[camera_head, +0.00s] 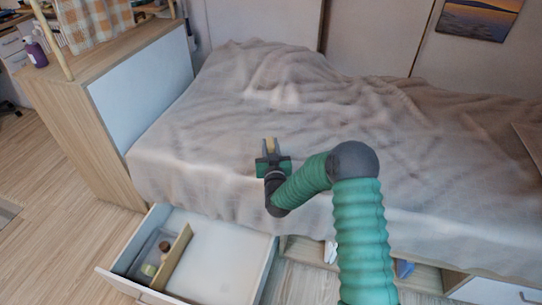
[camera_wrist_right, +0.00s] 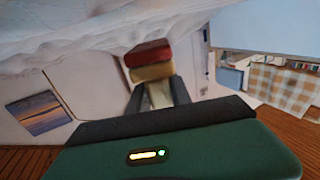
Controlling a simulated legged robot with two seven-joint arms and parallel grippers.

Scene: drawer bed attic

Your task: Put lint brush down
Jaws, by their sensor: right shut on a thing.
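My right gripper (camera_head: 270,147) reaches over the bed and is shut on the lint brush. In the head view only a small tan part of the lint brush (camera_head: 270,146) shows between the fingers. In the right wrist view the lint brush (camera_wrist_right: 149,56) shows a red layer over a tan one, held at the tips of the dark fingers (camera_wrist_right: 155,93). The blanket lies beyond and below the gripper; I cannot tell whether the brush touches it. My left gripper is in neither view.
The rumpled grey-beige blanket (camera_head: 330,120) covers the bed. Below its front edge, an open white drawer (camera_head: 225,250) has a divider and a few small items at its left. A wooden cabinet (camera_head: 75,120) stands left of the bed.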

